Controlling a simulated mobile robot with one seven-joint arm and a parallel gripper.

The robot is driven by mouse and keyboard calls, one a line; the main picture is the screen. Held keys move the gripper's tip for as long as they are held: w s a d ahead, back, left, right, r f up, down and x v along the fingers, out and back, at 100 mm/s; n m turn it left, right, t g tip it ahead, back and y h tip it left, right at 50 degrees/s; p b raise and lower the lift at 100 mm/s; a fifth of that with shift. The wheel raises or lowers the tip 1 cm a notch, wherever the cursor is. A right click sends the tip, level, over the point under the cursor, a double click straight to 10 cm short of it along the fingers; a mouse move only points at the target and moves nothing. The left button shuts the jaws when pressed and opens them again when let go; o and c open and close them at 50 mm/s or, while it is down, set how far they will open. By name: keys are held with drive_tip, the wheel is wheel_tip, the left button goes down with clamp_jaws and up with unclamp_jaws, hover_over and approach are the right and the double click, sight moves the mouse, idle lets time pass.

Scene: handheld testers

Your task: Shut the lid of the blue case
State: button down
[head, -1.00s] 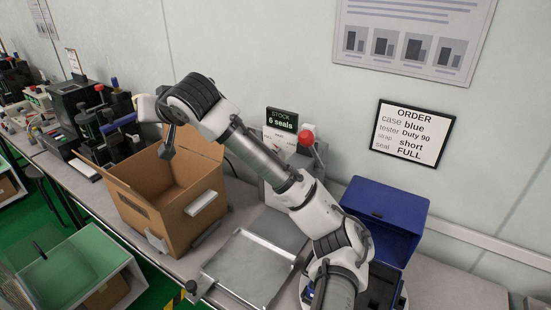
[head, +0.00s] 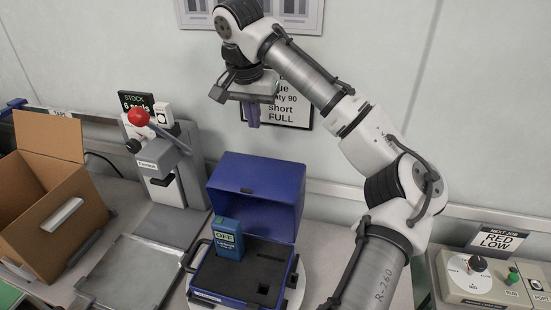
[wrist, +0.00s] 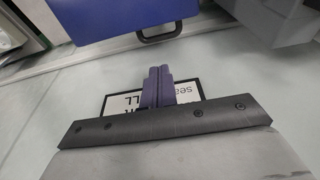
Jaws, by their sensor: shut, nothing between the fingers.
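The blue case stands open on the bench in the head view. Its lid (head: 258,190) is raised at the back, and its base (head: 222,283) has a dark foam insert. A blue tester (head: 228,240) marked OFF stands upright at the left of the insert. My gripper (head: 253,122) is above and behind the lid, in front of the wall sign, with its purple fingers together, empty and clear of the case. The wrist view shows the shut fingers (wrist: 157,86) and, at the top, a blue panel (wrist: 110,18) with a dark handle, apparently the lid.
A press with a red knob (head: 138,117) stands left of the case. An open carton (head: 45,190) is farther left, with a metal plate (head: 128,270) in front. A control box (head: 490,280) with a dial is at the right. The order sign (head: 290,102) hangs behind my gripper.

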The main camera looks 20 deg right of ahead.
drive_tip(key=x, duration=0.5)
drive_tip(key=p+x, duration=0.1)
drive_tip(key=x, duration=0.4)
drive_tip(key=shift+d+f, duration=0.25)
drive_tip(key=shift+f, duration=0.1)
